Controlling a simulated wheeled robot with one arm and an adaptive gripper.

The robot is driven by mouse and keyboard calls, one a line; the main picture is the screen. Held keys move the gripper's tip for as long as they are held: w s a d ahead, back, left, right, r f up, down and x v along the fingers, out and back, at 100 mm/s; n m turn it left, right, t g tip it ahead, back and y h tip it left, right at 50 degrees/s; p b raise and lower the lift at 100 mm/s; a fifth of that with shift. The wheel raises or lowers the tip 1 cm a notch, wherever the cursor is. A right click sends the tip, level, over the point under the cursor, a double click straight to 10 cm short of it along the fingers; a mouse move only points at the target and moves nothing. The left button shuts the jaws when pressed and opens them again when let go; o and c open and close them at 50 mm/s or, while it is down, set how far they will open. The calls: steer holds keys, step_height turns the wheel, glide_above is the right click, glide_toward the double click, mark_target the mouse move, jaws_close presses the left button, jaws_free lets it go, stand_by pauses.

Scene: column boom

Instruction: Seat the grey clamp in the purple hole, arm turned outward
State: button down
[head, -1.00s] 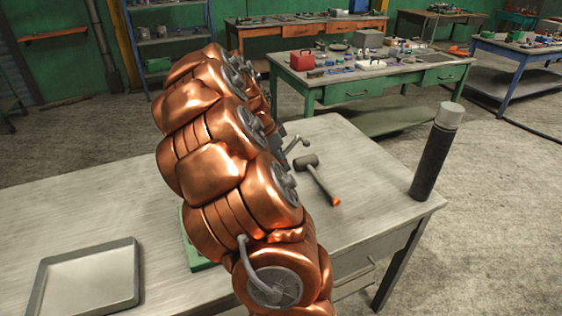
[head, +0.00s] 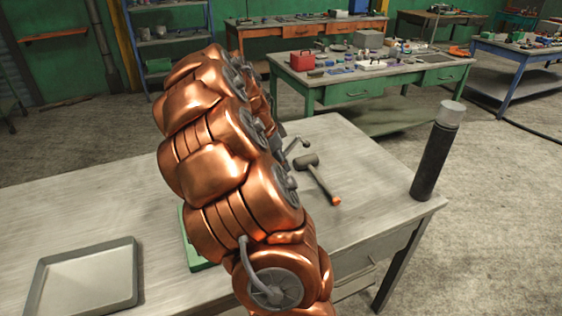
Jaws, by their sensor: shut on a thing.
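My copper-coloured arm crosses the middle of the head view and covers most of the work area. Only a sliver of my gripper (head: 280,130) shows, dark grey, past the right side of the arm; its fingertips are hidden. A grey piece with a thin arm ending in a small knob, seemingly the grey clamp (head: 297,146), sticks out to the right beside it. Its lower part is hidden. A green block or plate (head: 204,266) on the table shows only at its left edge, behind my arm. The purple hole is not visible.
A mallet (head: 318,178) lies on the table right of the clamp. A black cylinder with a pale cap (head: 432,160) stands at the right corner. An empty grey tray (head: 135,270) lies front left. The tabletop (head: 90,215) between tray and arm is clear.

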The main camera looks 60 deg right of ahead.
steer(key=shift+f+b, duration=1.1)
steer(key=shift+f, duration=0.85)
steer(key=c, duration=1.1)
jaws_free()
steer(key=shift+c, duration=0.2)
steer(key=shift+r, duration=0.15)
steer(key=shift+r+p, duration=0.8)
steer(key=shift+r, duration=2.8)
steer(key=o, duration=0.6)
